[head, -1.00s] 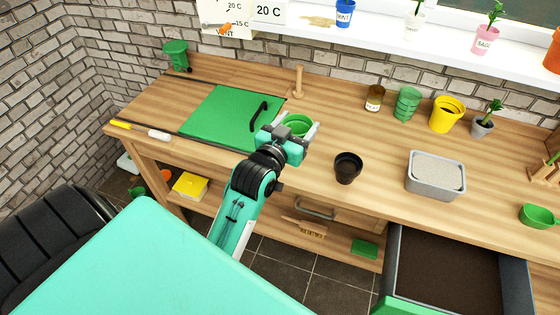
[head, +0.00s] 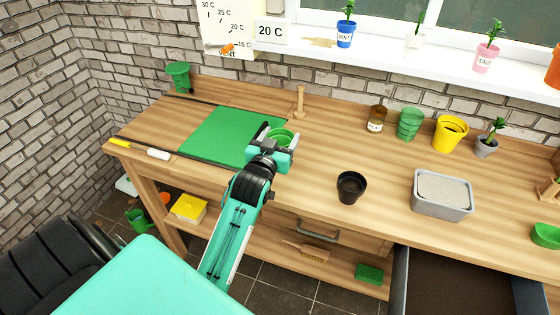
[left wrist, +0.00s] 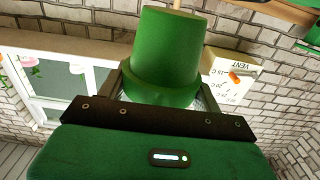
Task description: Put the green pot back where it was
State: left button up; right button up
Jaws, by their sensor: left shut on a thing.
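The green pot (head: 281,137) is between the fingers of my left gripper (head: 273,138), near the right edge of the green mat on the workbench. In the left wrist view the green pot (left wrist: 166,58) fills the space between the two dark fingers of the left gripper (left wrist: 165,92), which are shut on it. The view there is upside down. A stack of green pots (head: 410,124) stands at the back of the bench, between a brown jar and a yellow pot. My right gripper is not in view.
The green mat (head: 215,134) lies on the bench (head: 325,140). A black pot (head: 351,187) and a grey tray of pale grit (head: 442,194) stand to the right. A wooden peg (head: 300,102), brown jar (head: 376,119) and yellow pot (head: 450,133) stand behind. An open drawer (head: 455,280) juts out at lower right.

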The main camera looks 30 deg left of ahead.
pick_arm(q)
notch_tip(320, 180, down, 5)
jog(key=shift+r, duration=0.15)
notch_tip(320, 180, down, 3)
jog(key=shift+f, duration=0.35)
jog(key=shift+f, duration=0.2)
jog(key=o, duration=1)
jog(key=shift+r, duration=0.15)
